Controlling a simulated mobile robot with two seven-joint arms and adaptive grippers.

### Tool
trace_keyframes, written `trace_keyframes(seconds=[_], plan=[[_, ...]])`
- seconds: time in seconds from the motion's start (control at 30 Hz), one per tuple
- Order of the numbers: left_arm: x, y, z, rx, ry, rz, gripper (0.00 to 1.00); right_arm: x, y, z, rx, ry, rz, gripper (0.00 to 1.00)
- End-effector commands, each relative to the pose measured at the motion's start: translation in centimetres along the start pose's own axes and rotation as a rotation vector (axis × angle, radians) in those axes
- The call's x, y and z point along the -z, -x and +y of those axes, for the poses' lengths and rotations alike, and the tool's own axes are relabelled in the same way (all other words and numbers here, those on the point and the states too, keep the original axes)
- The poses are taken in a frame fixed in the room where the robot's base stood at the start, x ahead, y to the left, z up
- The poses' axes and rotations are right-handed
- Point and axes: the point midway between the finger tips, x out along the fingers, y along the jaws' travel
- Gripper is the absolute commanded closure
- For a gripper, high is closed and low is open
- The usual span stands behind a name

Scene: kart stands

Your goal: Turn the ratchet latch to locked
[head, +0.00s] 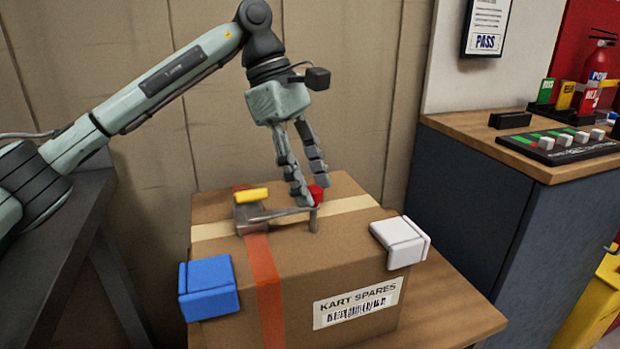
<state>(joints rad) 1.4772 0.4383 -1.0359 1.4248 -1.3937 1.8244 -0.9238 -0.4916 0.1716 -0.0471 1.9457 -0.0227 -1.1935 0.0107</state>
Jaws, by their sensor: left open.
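The ratchet latch (262,217) sits on top of a cardboard box (340,285) labelled "KART SPARES". It has a grey metal body with a yellow piece (251,195) on it, and an arm running right to a short upright post. A red knob (317,193) shows at the right end, partly behind my fingers. My left gripper (305,198) points down over the box top, open, with its fingertips close to the red knob and post. I cannot tell whether they touch. My right gripper is not in view.
An orange strap runs over the box. A blue corner piece (208,288) and a white one (402,240) sit on the box's edges. The box stands on a wooden table (450,310). A counter with a switch panel (560,145) stands at the right.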

Motion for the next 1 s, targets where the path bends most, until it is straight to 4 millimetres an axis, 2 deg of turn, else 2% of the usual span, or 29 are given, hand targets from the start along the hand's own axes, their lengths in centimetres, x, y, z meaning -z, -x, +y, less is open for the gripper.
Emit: trace_keyframes(seconds=[0.13, 0.27, 0.5, 0.7, 0.83, 1.0], plan=[[0.0, 0.2, 0.0, 0.0, 0.001, 0.0, 0.56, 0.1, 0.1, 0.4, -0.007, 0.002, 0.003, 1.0], [0.0, 1.6, 0.0, -0.002, 0.001, 0.001, 0.56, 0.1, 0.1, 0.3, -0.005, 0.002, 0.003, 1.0], [-0.1, 6.8, 0.1, -0.004, 0.001, 0.0, 0.56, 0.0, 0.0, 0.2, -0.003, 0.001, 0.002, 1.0], [0.0, 10.3, 0.1, -0.002, 0.001, 0.0, 0.56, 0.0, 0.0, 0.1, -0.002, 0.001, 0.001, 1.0], [0.0, 11.6, 0.0, -0.001, 0.001, 0.001, 0.56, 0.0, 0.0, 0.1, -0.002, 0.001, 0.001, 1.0], [0.0, 12.0, 0.0, 0.0, 0.0, 0.0, 0.56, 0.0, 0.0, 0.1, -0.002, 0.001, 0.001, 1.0]])
